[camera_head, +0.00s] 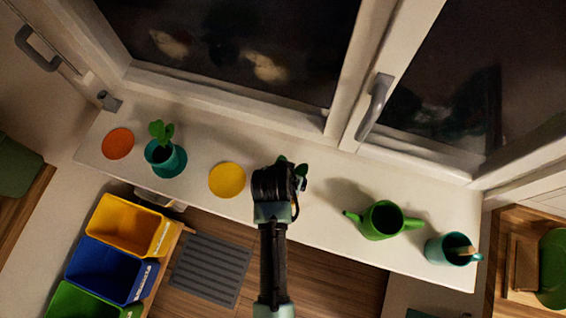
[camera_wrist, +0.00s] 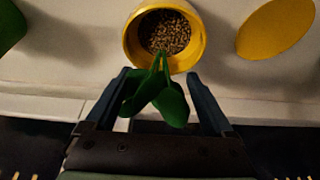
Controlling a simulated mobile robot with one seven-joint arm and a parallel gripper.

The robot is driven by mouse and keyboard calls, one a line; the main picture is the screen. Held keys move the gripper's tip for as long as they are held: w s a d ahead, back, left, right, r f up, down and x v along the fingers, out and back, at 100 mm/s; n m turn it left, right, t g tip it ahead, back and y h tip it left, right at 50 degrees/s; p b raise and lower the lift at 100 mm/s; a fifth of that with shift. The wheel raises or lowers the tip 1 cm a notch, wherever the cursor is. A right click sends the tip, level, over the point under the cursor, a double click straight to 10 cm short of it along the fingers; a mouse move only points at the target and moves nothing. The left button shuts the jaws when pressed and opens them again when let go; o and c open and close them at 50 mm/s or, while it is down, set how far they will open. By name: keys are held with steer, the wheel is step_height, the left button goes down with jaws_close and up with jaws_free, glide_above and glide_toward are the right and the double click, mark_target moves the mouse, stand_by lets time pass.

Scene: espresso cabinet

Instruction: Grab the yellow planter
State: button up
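The yellow planter (camera_wrist: 133,40) is at the top middle of the wrist view, a round yellow pot with brown granular soil. A green plant (camera_wrist: 158,100) grows from it, and its leaves reach between the fingers of my gripper (camera_wrist: 158,74). The fingers are open and spread on both sides of the leaves; the pot lies beyond the fingertips. In the head view my gripper (camera_head: 285,182) is over the white windowsill (camera_head: 325,222) and hides the pot. Only some green leaves (camera_head: 302,169) show beside it.
A yellow disc (camera_head: 227,180) lies just left of my gripper. Farther left are a teal pot (camera_head: 166,163) with a plant and an orange disc (camera_head: 118,143). The window (camera_head: 240,45) rises behind.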

jaws_close()
steer(key=shift+r, duration=0.1)
